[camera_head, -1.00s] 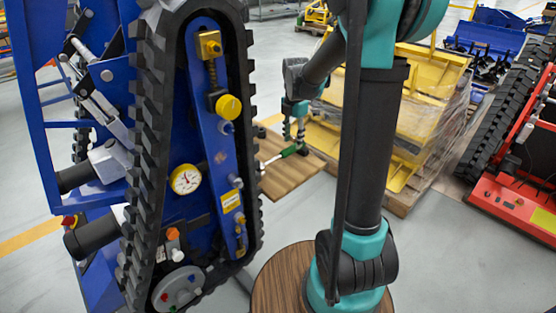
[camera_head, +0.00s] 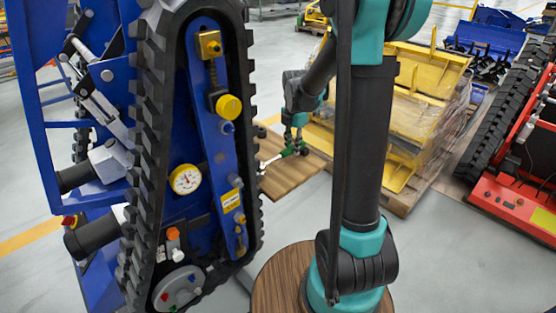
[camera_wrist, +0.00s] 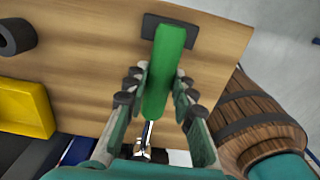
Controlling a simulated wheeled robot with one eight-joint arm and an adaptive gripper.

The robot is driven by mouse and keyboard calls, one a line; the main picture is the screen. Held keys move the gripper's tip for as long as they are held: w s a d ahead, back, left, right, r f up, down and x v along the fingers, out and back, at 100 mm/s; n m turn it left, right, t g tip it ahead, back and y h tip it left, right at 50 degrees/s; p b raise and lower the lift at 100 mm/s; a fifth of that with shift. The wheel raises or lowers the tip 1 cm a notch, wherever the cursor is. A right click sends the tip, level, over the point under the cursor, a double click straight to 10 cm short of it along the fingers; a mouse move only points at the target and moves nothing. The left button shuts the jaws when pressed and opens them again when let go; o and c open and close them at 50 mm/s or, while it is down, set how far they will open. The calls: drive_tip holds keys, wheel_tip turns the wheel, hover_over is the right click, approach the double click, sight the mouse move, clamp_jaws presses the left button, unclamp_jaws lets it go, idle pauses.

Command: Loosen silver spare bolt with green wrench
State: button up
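The green wrench (camera_head: 290,151) lies on a wooden board (camera_head: 283,181), its shiny metal end toward the lower left. In the wrist view its green handle (camera_wrist: 163,72) runs between the two fingers of my gripper (camera_wrist: 160,85), over a dark pad on the board. My gripper (camera_head: 297,143) is low over the handle in the head view. The fingers stand on both sides of the handle and look open, with narrow gaps. The blue carrier side plate (camera_head: 218,170) bears several small round fittings, one silvery (camera_head: 236,181); I cannot tell which is the spare bolt.
The blue tracked carrier (camera_head: 165,120) stands upright on the left. A pallet with yellow parts (camera_head: 415,100) stands behind my arm. A red machine (camera_head: 515,205) is at the right. In the wrist view, a yellow block (camera_wrist: 25,108) and a black cylinder (camera_wrist: 17,37) lie left.

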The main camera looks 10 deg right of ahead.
clamp_jaws()
drive_tip(key=shift+r, duration=0.1)
drive_tip(key=shift+r, duration=3.45)
